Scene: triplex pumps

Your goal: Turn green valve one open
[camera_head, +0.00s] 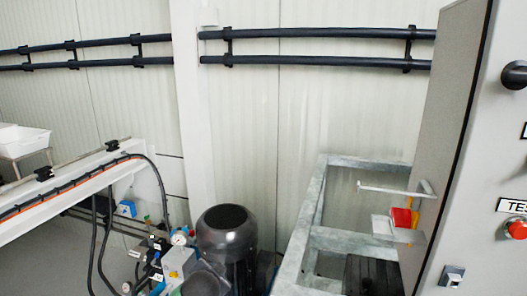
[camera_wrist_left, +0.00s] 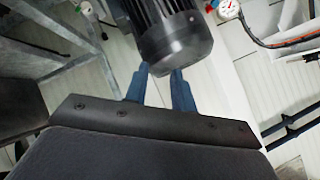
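I cannot clearly make out a green valve in either view. In the head view, a cluster of small fittings (camera_head: 155,262) with hoses stands left of a dark motor (camera_head: 228,232); its parts are too small to tell apart. A pressure gauge (camera_head: 179,238) sits on that cluster. In the left wrist view, my left gripper (camera_wrist_left: 160,74) has two dark blue fingers set apart with nothing between them. The dark ribbed motor (camera_wrist_left: 174,35) is just beyond the fingertips; whether they touch it, I cannot tell. My right gripper is in neither view.
A grey metal frame (camera_head: 318,215) stands right of the motor. A control cabinet (camera_head: 480,150) with a red button (camera_head: 517,229) fills the right side. A white beam with cables (camera_head: 75,187) crosses the left. Black pipes (camera_head: 315,60) run along the wall.

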